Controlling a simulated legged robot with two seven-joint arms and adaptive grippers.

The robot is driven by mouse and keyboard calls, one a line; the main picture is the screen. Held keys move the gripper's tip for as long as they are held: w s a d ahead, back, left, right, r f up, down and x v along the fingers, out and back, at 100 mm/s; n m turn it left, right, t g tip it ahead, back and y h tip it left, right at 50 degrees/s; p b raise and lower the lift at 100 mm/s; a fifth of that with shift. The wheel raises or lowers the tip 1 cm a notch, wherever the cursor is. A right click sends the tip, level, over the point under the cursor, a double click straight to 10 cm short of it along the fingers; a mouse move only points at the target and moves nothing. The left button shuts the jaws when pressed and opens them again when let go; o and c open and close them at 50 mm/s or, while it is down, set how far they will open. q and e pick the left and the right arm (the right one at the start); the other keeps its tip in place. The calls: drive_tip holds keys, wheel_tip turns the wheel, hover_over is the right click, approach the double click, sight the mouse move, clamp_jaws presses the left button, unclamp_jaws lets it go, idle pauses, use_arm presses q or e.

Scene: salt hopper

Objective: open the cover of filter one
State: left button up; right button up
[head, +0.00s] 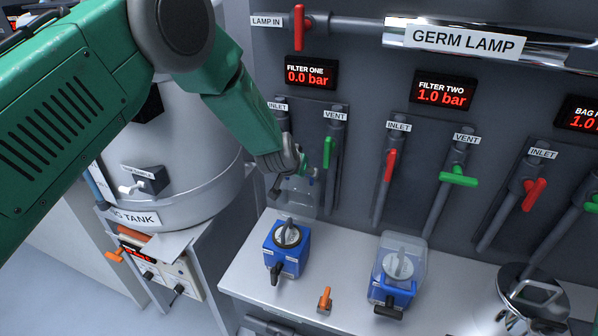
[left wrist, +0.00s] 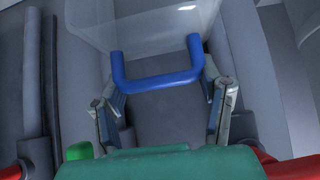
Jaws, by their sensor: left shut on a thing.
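Filter one, a blue unit (head: 287,250) with a dark round top, stands on the pale shelf below the FILTER ONE display (head: 311,74), which reads 0.0 bar. Its clear cover (head: 301,200) shows faintly above and behind the unit, against the wall, and the round top is uncovered. My left gripper (head: 306,170) is at the cover's upper edge. In the left wrist view my left gripper (left wrist: 165,100) has a finger on each side of the cover's blue handle (left wrist: 160,80), shut on it. The clear cover (left wrist: 145,25) fills the top of that view. My right gripper is out of view.
Filter two (head: 398,275) stands to the right under its clear cover; its display reads 1.0 bar. A small orange-handled valve (head: 325,299) sits between them. Wall pipes with a green vent handle (head: 327,152) run close to my left gripper. A steel tank (head: 175,190) stands left.

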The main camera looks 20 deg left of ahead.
use_arm(q)
drive_tip(key=shift+f, duration=0.2)
drive_tip(key=o, duration=1.5)
drive_tip(key=shift+o, duration=1)
drive_tip(key=shift+w+f, duration=0.1)
drive_tip(key=shift+w, duration=0.1)
drive_tip(key=shift+s+r, duration=0.3)
drive_tip(key=shift+r, duration=0.1)
drive_tip(key=v, duration=1)
drive_tip(key=shift+s+r, duration=0.25)
drive_tip(key=shift+s, duration=0.05)
